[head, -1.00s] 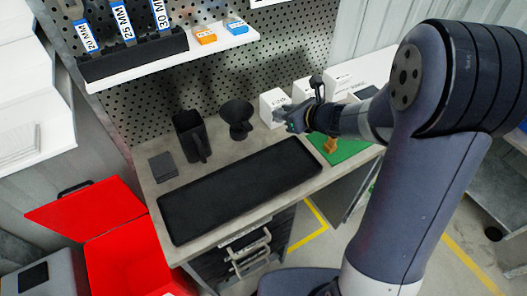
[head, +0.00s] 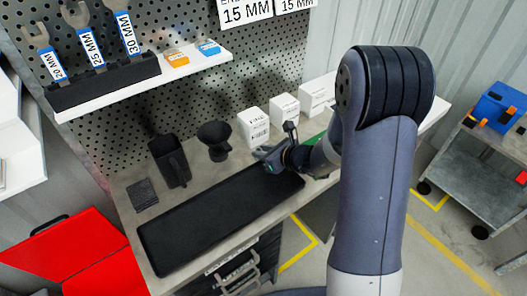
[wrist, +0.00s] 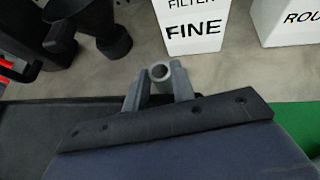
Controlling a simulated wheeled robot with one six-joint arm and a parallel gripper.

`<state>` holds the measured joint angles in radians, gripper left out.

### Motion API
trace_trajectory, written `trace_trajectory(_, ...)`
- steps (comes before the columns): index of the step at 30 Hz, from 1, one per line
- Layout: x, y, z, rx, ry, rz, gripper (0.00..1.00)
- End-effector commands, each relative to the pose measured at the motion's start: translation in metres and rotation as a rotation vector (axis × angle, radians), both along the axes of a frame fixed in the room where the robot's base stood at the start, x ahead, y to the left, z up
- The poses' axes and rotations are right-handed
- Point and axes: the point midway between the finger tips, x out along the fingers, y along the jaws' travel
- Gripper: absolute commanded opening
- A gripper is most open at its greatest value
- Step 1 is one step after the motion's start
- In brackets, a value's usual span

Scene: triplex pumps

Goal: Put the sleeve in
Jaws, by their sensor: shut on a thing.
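My gripper (head: 263,156) is above the right end of the black tray (head: 190,232) on the workbench in the head view. In the wrist view, its two grey fingers (wrist: 158,90) are shut on a small grey sleeve (wrist: 160,72). The sleeve's round open end shows between the fingertips; its lower part is hidden by them. The sleeve is too small to make out in the head view. No opening that matches the sleeve shows clearly in either view.
White filter boxes (head: 253,125) stand behind my gripper; one reads FINE (wrist: 190,25) in the wrist view. A black funnel (head: 215,138) and a black holder (head: 170,160) stand behind the tray. A green mat (wrist: 298,120) lies to the right. A red bin (head: 70,250) is at lower left.

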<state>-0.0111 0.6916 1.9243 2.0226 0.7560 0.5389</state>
Motion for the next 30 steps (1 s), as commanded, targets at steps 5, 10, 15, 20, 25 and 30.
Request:
trace_trajectory(5, 0.000, 0.000, -0.002, 0.000, 0.000, 0.000, 0.30)
trace_trajectory(10, 0.000, 0.000, -0.002, 0.000, 0.000, 0.000, 0.44)
trace_trajectory(15, 0.000, 0.000, -0.002, 0.000, 0.000, 0.000, 0.46)
trace_trajectory(20, 0.000, 0.000, 0.000, 0.000, 0.000, 0.000, 0.46)
trace_trajectory(25, -0.009, -0.011, 0.009, -0.001, -0.003, -0.003, 0.46)
trace_trajectory(30, -0.031, -0.034, 0.027, -0.001, -0.004, -0.005, 0.46)
